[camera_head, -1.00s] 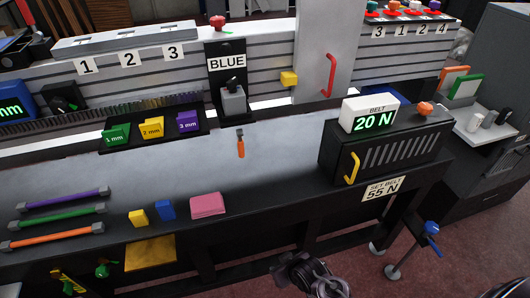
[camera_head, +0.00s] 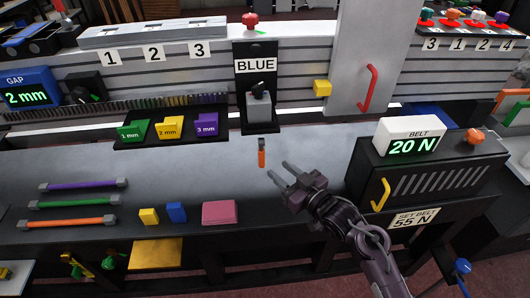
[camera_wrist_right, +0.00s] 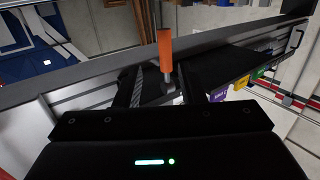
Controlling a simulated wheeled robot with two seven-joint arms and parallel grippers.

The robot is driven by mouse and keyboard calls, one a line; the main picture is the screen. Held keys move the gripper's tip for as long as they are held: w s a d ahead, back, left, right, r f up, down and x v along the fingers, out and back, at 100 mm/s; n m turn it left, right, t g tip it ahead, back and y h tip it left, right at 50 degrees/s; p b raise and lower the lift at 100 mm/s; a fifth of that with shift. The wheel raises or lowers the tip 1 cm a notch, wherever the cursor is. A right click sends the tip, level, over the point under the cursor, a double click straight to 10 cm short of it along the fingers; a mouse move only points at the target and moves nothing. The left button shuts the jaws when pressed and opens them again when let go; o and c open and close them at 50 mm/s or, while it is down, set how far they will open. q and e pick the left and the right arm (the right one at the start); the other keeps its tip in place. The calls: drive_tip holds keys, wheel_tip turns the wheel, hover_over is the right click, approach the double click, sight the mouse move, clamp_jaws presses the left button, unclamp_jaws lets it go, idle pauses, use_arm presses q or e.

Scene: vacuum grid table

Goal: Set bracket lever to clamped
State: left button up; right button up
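A small lever with an orange grip (camera_head: 262,157) and a grey shank points down at the front of the table, below the black bracket (camera_head: 246,112) marked BLUE. I take it for the bracket lever. My right gripper (camera_head: 278,168) is open, with its fingertips just right of and below the lever in the head view. In the right wrist view the orange grip (camera_wrist_right: 165,46) stands upright beyond and between the two spread fingers (camera_wrist_right: 164,88); no contact shows. The gripper looks empty. My left gripper is not in view.
The belt box (camera_head: 433,165), with a yellow handle and a 20 N display, stands right of my right gripper. A pink block (camera_head: 219,213) and smaller yellow and blue blocks lie to the left. A red handle (camera_head: 369,88) is on the panel behind. The grey tabletop around the lever is mostly clear.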

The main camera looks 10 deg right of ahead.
sight(264, 157)
drive_tip(key=shift+y, duration=0.4)
drive_tip(key=x, duration=0.2)
drive_tip(key=p+x, duration=0.1)
drive_tip(key=x, duration=0.2)
drive_tip(key=r+x, duration=0.1)
drive_tip(key=x, duration=0.2)
drive_tip(key=shift+a, duration=0.25)
clamp_jaws()
